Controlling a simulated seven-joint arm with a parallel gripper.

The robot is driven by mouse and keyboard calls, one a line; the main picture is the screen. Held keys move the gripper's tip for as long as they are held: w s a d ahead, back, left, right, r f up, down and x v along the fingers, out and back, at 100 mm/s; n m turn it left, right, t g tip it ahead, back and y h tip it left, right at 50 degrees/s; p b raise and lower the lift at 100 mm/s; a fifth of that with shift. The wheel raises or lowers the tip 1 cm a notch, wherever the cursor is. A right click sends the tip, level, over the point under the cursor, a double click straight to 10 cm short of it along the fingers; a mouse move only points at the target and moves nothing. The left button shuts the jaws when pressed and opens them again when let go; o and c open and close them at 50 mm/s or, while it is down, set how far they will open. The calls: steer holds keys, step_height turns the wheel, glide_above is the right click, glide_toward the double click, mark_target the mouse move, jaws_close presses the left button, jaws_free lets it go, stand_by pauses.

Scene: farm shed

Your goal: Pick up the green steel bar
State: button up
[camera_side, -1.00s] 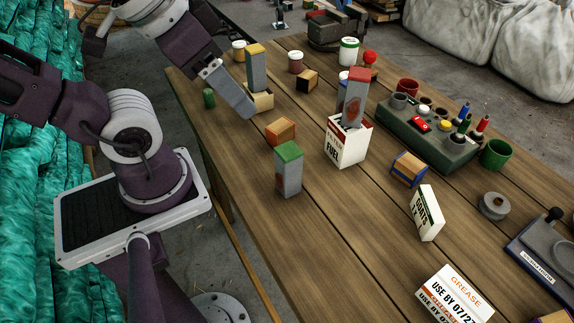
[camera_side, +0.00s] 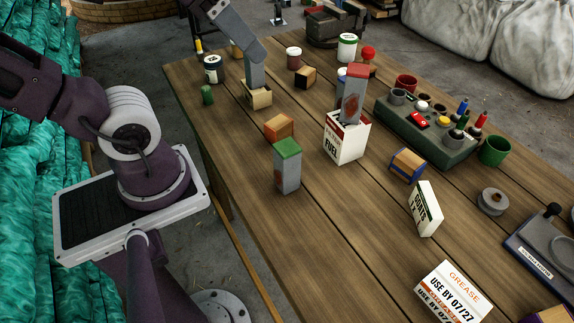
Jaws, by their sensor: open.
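The green steel bar (camera_side: 287,172) is a grey upright block with a green top. It stands on the near left part of the wooden table, clear of other things except a wooden block close behind it. My gripper (camera_side: 248,42) is at the top of the picture, well beyond the bar and above the table. It is open and holds nothing that I can see. Its grey finger passes in front of the top of another grey bar (camera_side: 256,74), whose yellow top is partly hidden.
That yellow-topped bar stands in a small box (camera_side: 258,99). A red-topped bar (camera_side: 352,100) stands in a white fuel box (camera_side: 343,145). An orange-faced wooden block (camera_side: 279,127) sits behind the green bar. The table (camera_side: 290,245) is bare in front of it.

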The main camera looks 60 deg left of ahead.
steer(key=w+a+r+m+t, duration=0.2)
steer(key=w+r+m+t, duration=0.15)
steer(key=w, duration=0.35)
steer(key=w+a+r+m+t+h, duration=0.1)
steer(key=w+a+r+m+t, duration=0.2)
steer(key=w, duration=0.5)
steer(key=w+a+r+m+t, duration=0.1)
steer(key=w+r+t, duration=0.2)
steer(key=w+r, duration=0.3)
steer(key=m+g+h, duration=1)
steer(key=g+h, duration=0.4)
steer(key=g, duration=0.2)
glide_above(293, 162)
steer(key=s+a, duration=0.1)
steer(key=a, duration=0.5)
step_height(293, 162, down, 14)
steer(key=shift+m, duration=0.25)
steer(key=f, duration=1.8)
steer(key=shift+d, duration=0.4)
steer(key=x, duration=0.4)
steer(key=w+f+x, duration=0.1)
steer(key=x, duration=0.1)
steer(key=shift+a, duration=0.1)
steer(key=shift+d+f+y, duration=0.2)
steer(key=shift+d+y, duration=0.1)
jaws_close()
